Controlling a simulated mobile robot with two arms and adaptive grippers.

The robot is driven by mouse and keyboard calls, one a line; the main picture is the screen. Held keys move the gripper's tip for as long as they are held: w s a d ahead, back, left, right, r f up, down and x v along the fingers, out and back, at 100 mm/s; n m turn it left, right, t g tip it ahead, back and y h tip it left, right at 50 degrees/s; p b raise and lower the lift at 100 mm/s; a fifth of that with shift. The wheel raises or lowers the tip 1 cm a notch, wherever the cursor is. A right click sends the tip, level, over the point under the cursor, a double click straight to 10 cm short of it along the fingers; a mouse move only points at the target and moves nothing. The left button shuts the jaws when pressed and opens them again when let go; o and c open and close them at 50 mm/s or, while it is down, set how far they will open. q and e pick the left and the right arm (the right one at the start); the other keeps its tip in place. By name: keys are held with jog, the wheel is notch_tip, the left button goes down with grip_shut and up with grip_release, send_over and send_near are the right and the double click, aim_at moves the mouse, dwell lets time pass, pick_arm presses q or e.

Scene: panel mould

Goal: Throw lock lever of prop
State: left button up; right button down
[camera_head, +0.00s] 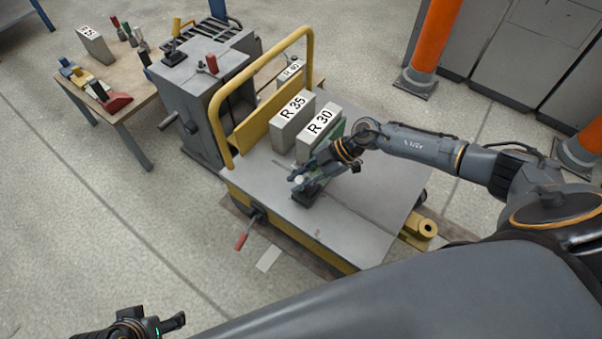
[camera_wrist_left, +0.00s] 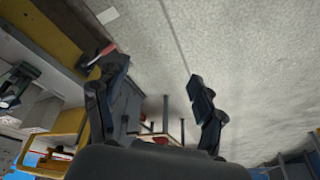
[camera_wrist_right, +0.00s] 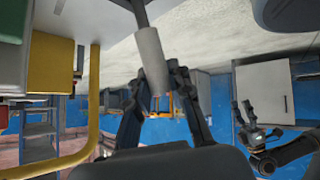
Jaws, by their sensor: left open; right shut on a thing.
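My right gripper (camera_head: 298,179) is over the cart's deck, just above a small dark base (camera_head: 307,196). In the right wrist view its fingers are closed around a pale cylindrical grip (camera_wrist_right: 152,58) on a dark rod (camera_wrist_right: 140,12). I take this grip to be the lock lever's handle; the fingers hide part of it in the head view. The prop itself cannot be made out clearly. My left gripper (camera_head: 172,322) is open and empty, low at the left and away from the cart; its spread fingers show in the left wrist view (camera_wrist_left: 160,90).
The cart (camera_head: 355,222) has a yellow rail (camera_head: 216,115) and carries upright panels marked R 35 (camera_head: 293,124) and R 30 (camera_head: 317,133). A red-handled lever (camera_head: 241,240) sticks out from its front side. A tool table (camera_head: 125,105) stands at the left.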

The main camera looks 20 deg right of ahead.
jog(key=shift+s+a+r, duration=0.1)
jog(key=shift+r, duration=0.05)
jog(key=p, duration=0.2)
jog(key=h+p, duration=0.1)
jog(key=p, duration=0.1)
jog(key=shift+s+a+p, duration=0.2)
jog(key=shift+a+p, duration=0.1)
jog(key=shift+a, duration=0.05)
pick_arm(q)
jog(key=s+f+p, duration=0.1)
jog(key=s+f, duration=0.1)
jog(key=f, duration=1)
jog(key=s+f+g+p, duration=0.1)
jog(key=s+f+p, duration=0.1)
jog(key=f, duration=1)
jog(key=shift+s+a+g, duration=0.2)
jog(key=shift+s+g, duration=0.1)
jog(key=shift+s, duration=0.35)
pick_arm(e)
jog(key=shift+s+a+f+n+t+h, duration=0.15)
jog(key=shift+a+f+n+t+h, duration=0.2)
jog(key=shift+f, duration=0.2)
pick_arm(q)
jog(key=shift+f, duration=0.15)
pick_arm(e)
jog(key=c, duration=1.4)
grip_release()
jog(key=shift+c, duration=0.2)
jog(key=shift+d, duration=0.1)
